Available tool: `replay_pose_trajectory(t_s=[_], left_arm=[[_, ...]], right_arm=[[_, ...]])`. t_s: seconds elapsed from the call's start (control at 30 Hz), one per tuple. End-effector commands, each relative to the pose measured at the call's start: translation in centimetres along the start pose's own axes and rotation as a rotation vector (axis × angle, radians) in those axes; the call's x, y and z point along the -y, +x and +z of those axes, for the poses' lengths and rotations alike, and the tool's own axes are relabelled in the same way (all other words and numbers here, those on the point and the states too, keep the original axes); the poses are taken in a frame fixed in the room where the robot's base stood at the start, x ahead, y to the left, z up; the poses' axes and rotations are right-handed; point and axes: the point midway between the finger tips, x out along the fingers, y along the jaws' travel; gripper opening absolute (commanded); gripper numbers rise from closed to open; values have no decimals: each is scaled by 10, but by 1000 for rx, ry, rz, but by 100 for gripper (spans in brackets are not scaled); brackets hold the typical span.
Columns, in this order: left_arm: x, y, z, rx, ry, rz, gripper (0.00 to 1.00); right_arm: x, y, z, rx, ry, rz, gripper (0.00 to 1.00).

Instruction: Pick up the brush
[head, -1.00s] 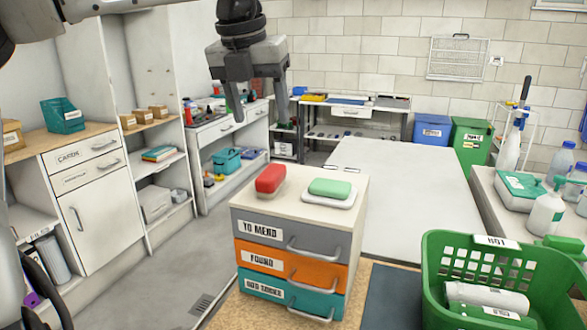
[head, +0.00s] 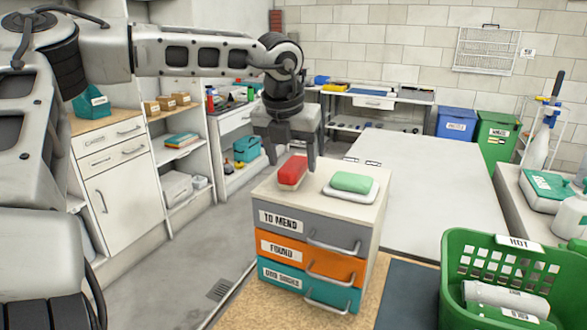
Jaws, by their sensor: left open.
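A red rounded block (head: 292,172), possibly the brush, lies on top of a small drawer unit (head: 320,210); no bristles can be made out. A green bar (head: 353,182) sits beside it on a white dish (head: 338,196). My left gripper (head: 291,158) is open and empty, pointing down. Its fingers show at the far end of the red block, one on either side in the picture; I cannot tell how high above it they are. My right gripper is not in view.
Behind the drawer unit is a wide pale tabletop (head: 430,185). Cabinets and shelves (head: 125,190) line the left. Bins (head: 456,123) stand at the back.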

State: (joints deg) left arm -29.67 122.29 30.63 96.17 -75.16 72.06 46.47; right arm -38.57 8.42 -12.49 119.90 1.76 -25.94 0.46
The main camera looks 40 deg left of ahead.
Motion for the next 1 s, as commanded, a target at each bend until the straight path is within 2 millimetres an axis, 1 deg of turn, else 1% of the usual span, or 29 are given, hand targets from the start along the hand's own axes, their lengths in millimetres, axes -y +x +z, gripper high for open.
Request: replay_pose_trajectory(t_s=[0.03, 0.13, 0.23, 0.4, 0.43, 0.47, 0.5, 0.6, 0.87, 1.0], left_arm=[[0, 8, 0, -4, -1, 0, 62], [0, 19, 0, -2, -2, 0, 62], [0, 23, 0, 0, -2, 0, 62], [0, 23, 0, 1, -2, 0, 62], [0, 23, 0, 1, -2, 0, 59], [0, 23, 0, 1, -2, 0, 51], [0, 23, 0, 1, -2, 0, 40], [0, 23, 0, 1, -2, 0, 13], [0, 22, 1, 2, -1, 0, 13], [0, 19, 2, 3, -1, 0, 13]], right_arm=[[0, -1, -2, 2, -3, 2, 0], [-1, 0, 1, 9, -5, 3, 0], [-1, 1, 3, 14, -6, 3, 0], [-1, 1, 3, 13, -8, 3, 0], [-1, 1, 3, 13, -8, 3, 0], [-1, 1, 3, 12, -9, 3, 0], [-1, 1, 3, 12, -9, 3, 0], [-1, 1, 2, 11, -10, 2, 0], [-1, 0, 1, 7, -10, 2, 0], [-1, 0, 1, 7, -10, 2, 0]])
